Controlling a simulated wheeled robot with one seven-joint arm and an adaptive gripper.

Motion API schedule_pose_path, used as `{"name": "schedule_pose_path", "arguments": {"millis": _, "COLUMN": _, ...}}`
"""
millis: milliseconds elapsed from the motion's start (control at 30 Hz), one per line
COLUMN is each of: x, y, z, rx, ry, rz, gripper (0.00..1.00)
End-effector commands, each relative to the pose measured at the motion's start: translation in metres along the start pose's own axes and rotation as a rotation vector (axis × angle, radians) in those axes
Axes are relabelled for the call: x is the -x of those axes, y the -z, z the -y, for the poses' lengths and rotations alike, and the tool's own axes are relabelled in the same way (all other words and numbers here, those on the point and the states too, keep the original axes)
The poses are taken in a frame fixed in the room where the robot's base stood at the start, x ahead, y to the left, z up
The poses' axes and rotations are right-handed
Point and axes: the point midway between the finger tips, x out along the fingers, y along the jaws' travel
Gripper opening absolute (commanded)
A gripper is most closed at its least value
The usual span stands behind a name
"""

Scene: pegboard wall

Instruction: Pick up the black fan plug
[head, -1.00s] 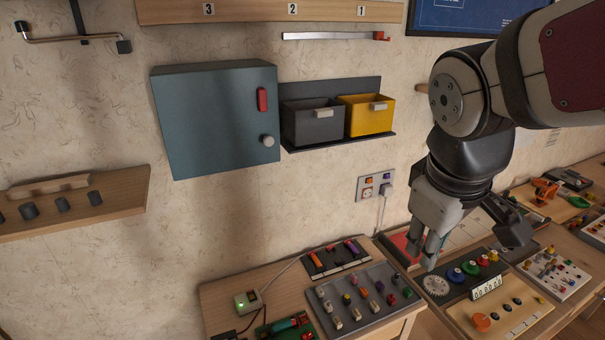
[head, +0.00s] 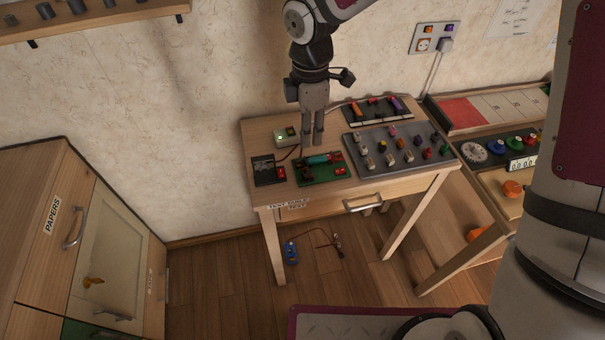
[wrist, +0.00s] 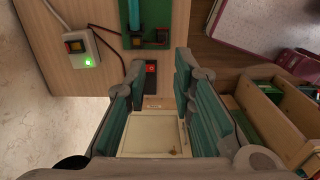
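I cannot pick out a black fan plug for certain in either view. A dark cable (wrist: 109,48) runs from the pale box with a green light (wrist: 80,48) toward a red switch (wrist: 151,67), and its end is partly hidden by my gripper. In the head view the pale box (head: 285,137) stands at the back left of the small table. My gripper (head: 313,143) points down over that table, above the green board (head: 322,171). In the wrist view my gripper (wrist: 160,72) is open, its teal-padded fingers apart with nothing between them.
A black plate (head: 264,168) with a red switch lies at the table's left. A grey tray of small coloured parts (head: 375,150) and a dark rack (head: 363,117) fill the right. A blue device with leads (head: 291,252) lies on the floor. A papers cabinet (head: 40,215) stands left.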

Motion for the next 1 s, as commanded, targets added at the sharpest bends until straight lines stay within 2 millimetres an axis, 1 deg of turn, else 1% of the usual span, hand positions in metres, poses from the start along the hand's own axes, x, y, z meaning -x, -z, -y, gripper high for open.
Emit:
{"name": "schedule_pose_path", "arguments": {"millis": 300, "x": -0.055, "y": 0.001, "z": 0.002, "rx": 0.003, "ry": 0.005, "rz": 0.000, "gripper": 0.23}}
{"name": "schedule_pose_path", "arguments": {"millis": 400, "x": -0.070, "y": 0.001, "z": 0.002, "rx": 0.002, "ry": 0.004, "rz": 0.000, "gripper": 0.23}}
{"name": "schedule_pose_path", "arguments": {"millis": 500, "x": -0.079, "y": 0.000, "z": 0.002, "rx": 0.001, "ry": 0.003, "rz": 0.000, "gripper": 0.23}}
{"name": "schedule_pose_path", "arguments": {"millis": 667, "x": -0.088, "y": 0.001, "z": 0.002, "rx": 0.001, "ry": 0.002, "rz": 0.000, "gripper": 0.23}}
{"name": "schedule_pose_path", "arguments": {"millis": 900, "x": -0.121, "y": 0.002, "z": 0.005, "rx": 0.000, "ry": 0.003, "rz": 0.000, "gripper": 0.23}}
{"name": "schedule_pose_path", "arguments": {"millis": 1000, "x": -0.131, "y": 0.002, "z": 0.005, "rx": 0.001, "ry": 0.003, "rz": 0.001, "gripper": 0.23}}
